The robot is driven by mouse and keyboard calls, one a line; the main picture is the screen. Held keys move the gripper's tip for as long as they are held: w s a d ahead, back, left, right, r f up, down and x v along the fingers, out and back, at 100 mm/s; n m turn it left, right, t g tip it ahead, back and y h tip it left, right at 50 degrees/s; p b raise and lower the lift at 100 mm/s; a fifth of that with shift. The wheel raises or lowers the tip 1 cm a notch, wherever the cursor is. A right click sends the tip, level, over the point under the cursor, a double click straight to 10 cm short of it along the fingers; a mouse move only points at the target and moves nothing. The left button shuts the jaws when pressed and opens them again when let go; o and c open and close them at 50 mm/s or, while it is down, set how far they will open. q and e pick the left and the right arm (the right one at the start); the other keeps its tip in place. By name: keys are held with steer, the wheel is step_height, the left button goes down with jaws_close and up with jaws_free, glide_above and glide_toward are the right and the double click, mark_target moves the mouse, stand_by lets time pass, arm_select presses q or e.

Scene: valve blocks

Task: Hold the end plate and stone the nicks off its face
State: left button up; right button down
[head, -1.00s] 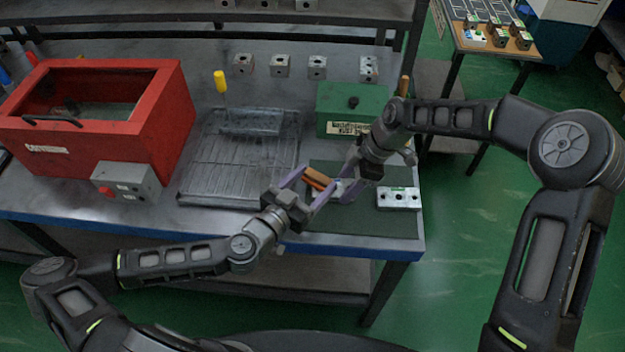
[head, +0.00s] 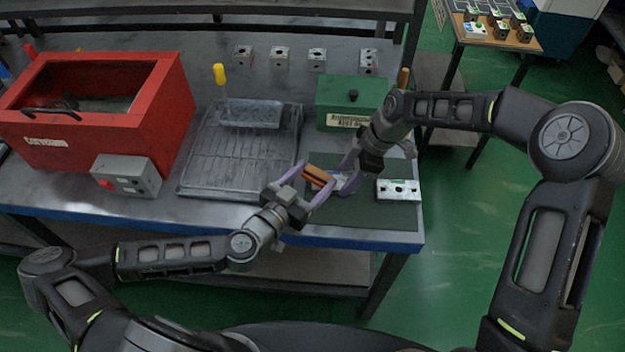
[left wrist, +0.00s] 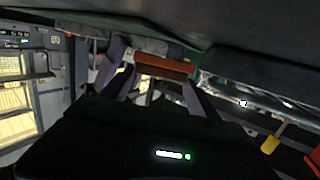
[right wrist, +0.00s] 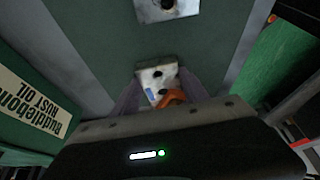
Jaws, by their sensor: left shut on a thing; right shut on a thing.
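My left gripper (head: 314,184) is shut on an orange-brown stone (head: 320,174) above the dark green mat (head: 375,216). The stone spans between the purple fingers in the left wrist view (left wrist: 165,65). My right gripper (head: 347,177) is shut on the end plate, a small pale metal plate with dark holes, clearest in the right wrist view (right wrist: 155,76). A blue mark shows on its face. The orange stone overlaps the plate's lower part there (right wrist: 174,97); I cannot tell whether they touch. In the head view the fingers and stone hide most of the plate.
A silver block (head: 398,189) with holes lies on the mat at right. A green rust-oil box (head: 350,98) stands behind the mat. A ribbed grey tray (head: 235,160) and a red cabinet (head: 80,140) are to the left. Several small blocks line the bench's back.

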arm_select(q)
steer(key=shift+w+a+f, duration=0.1)
steer(key=shift+w+a, duration=0.05)
steer(key=shift+w, duration=0.6)
steer(key=shift+s, duration=0.1)
steer(key=shift+s, duration=1.15)
steer(key=shift+w, duration=0.15)
steer(key=shift+w, duration=1.1)
steer(key=shift+s, duration=0.1)
steer(key=shift+s, duration=1.15)
steer(key=shift+w, duration=0.2)
